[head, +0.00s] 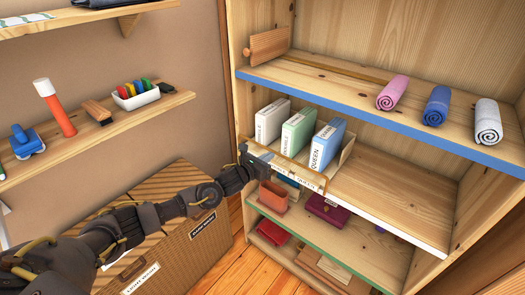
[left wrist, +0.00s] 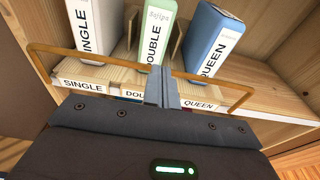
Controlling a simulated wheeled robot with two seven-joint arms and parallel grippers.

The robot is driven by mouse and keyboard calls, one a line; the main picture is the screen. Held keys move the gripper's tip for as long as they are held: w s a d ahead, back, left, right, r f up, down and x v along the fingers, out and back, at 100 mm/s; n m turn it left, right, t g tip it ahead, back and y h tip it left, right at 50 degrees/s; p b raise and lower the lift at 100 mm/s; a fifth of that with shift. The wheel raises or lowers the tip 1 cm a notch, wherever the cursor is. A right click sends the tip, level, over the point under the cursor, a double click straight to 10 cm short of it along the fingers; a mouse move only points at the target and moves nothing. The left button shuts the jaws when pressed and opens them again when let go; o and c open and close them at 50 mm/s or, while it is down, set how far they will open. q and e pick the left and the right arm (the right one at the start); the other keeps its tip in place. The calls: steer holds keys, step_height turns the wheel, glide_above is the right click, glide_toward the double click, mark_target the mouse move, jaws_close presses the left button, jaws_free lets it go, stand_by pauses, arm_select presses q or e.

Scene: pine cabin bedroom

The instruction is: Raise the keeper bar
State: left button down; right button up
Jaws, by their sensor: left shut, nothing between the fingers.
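The keeper bar (left wrist: 95,58) is a thin amber-brown rail with bent ends. It runs across the front of three upright packs on the middle shelf, and it also shows in the head view (head: 290,161). The packs are a white SINGLE (left wrist: 88,32), a green DOUBLE (left wrist: 154,32) and a blue QUEEN (left wrist: 214,40). My left gripper (head: 257,158) is shut and empty at the bar. In the left wrist view its fingertips (left wrist: 158,72) cover the bar's middle, before the DOUBLE pack; I cannot tell whether they touch it. My right gripper is not in view.
The blue-edged shelf (head: 350,107) above holds rolled towels and a wooden paddle-like piece (head: 269,46). Below is a green-edged shelf (head: 335,257) with boxes. A wicker chest (head: 205,240) stands at the left. The middle shelf's right side (head: 390,195) is clear.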

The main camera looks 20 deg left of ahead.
arm_select(q)
steer(key=r, duration=0.3)
steer(key=s+a+r+b, duration=0.1)
steer(key=r, duration=0.1)
steer(key=shift+s, duration=0.1)
